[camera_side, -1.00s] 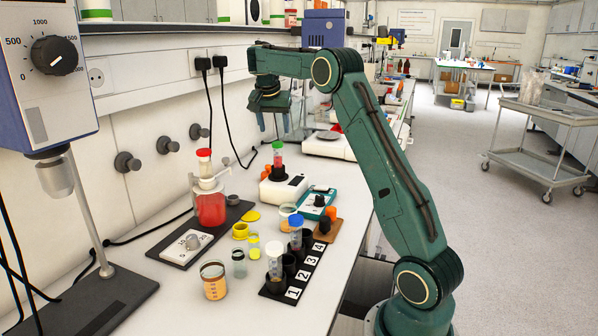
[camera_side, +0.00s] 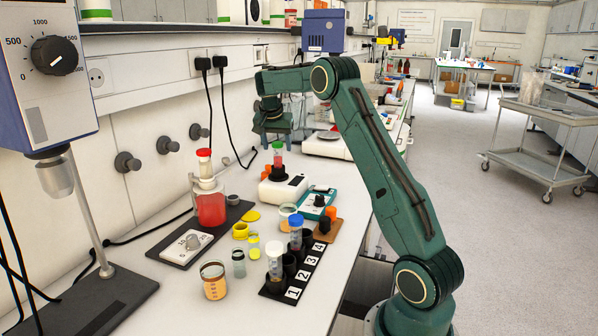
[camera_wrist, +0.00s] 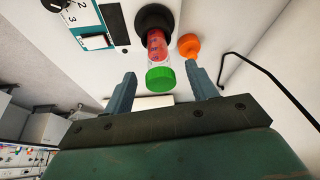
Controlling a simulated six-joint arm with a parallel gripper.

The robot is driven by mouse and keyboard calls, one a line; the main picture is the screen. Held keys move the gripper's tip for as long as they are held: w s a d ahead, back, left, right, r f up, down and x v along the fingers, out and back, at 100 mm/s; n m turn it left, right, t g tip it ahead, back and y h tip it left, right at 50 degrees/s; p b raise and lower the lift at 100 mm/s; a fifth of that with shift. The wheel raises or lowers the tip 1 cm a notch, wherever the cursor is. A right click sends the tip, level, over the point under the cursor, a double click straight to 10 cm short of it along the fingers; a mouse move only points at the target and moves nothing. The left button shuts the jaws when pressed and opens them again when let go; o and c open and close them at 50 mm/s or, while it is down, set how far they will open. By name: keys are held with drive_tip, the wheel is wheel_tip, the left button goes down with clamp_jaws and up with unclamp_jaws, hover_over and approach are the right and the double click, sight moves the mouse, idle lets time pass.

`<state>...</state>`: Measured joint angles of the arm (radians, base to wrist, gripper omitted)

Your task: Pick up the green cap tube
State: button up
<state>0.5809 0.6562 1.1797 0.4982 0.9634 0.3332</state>
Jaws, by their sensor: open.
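The green cap tube (camera_side: 278,157) stands upright in a black holder on a small white device, with red contents below its green cap. In the wrist view the green cap tube (camera_wrist: 159,77) lies between my two open fingers, with clear space on both sides. My gripper (camera_side: 277,143) is open and points down, just above the cap in the side view; my gripper also shows in the wrist view (camera_wrist: 162,75). The fingers do not appear to touch the tube.
An orange cap (camera_wrist: 188,45) sits close beside the tube, near my right-hand finger in the wrist view. A black cable hangs on the wall behind.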

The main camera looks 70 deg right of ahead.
drive_tip(key=shift+x, duration=1.15)
drive_tip(key=c, duration=1.1)
drive_tip(key=shift+r, duration=0.1)
drive_tip(key=shift+c, duration=0.4)
drive_tip(key=shift+r, duration=4.85)
drive_tip(key=shift+r, duration=0.1)
drive_tip(key=shift+a, duration=0.15)
